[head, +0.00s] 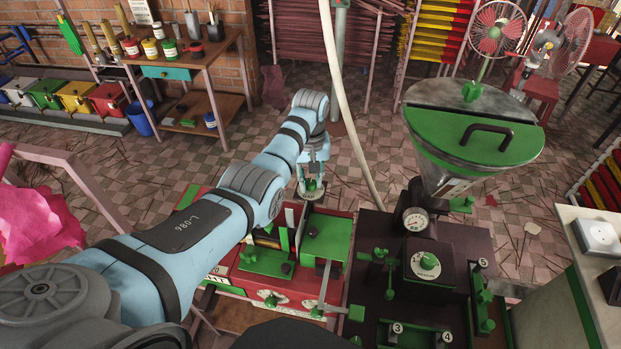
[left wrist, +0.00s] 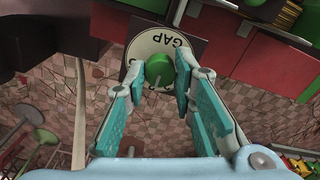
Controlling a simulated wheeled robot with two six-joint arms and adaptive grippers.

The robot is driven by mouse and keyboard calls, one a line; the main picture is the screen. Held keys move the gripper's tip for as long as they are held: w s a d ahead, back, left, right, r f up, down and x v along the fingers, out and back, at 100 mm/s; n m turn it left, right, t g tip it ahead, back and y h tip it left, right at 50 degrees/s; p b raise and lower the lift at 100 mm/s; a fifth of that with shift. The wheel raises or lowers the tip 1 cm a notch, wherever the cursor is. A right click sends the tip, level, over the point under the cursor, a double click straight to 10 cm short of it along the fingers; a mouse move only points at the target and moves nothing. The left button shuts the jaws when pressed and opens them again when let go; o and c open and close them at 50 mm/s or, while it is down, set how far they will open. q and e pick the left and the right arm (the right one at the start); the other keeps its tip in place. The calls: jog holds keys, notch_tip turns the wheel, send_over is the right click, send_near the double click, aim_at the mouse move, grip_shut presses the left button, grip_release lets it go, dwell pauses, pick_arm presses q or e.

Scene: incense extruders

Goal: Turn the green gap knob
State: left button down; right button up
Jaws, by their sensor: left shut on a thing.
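The green gap knob (left wrist: 160,68) is a round knob on a pale dial plate (left wrist: 148,45) marked GAP, upside down in the left wrist view. My left gripper (left wrist: 161,82) is shut on the knob, with its teal finger pads on either side of it. In the head view the left gripper (head: 311,174) reaches down at the far side of the red and green machine (head: 325,238), and the knob is small there between the fingers. The fingers partly cover the dial's markings. My right gripper is in neither view.
A dark machine with a large green-lidded hopper (head: 470,135), a gauge (head: 416,219) and several green knobs stands to the right. A wooden workbench (head: 190,60) with paint jars stands at the back left. The tiled floor beyond the left gripper has free room.

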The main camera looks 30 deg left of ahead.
aim_at(310, 183)
pick_arm(q)
jog(key=shift+s+f, duration=0.15)
jog(key=shift+f, duration=0.05)
jog(key=c, duration=1.3)
grip_release()
jog(key=shift+c, duration=0.2)
jog(key=shift+r, duration=0.1)
jog(key=shift+w+r, duration=0.2)
jog(key=shift+r, duration=0.1)
notch_tip(310, 183, up, 7)
jog(key=shift+f, duration=0.1)
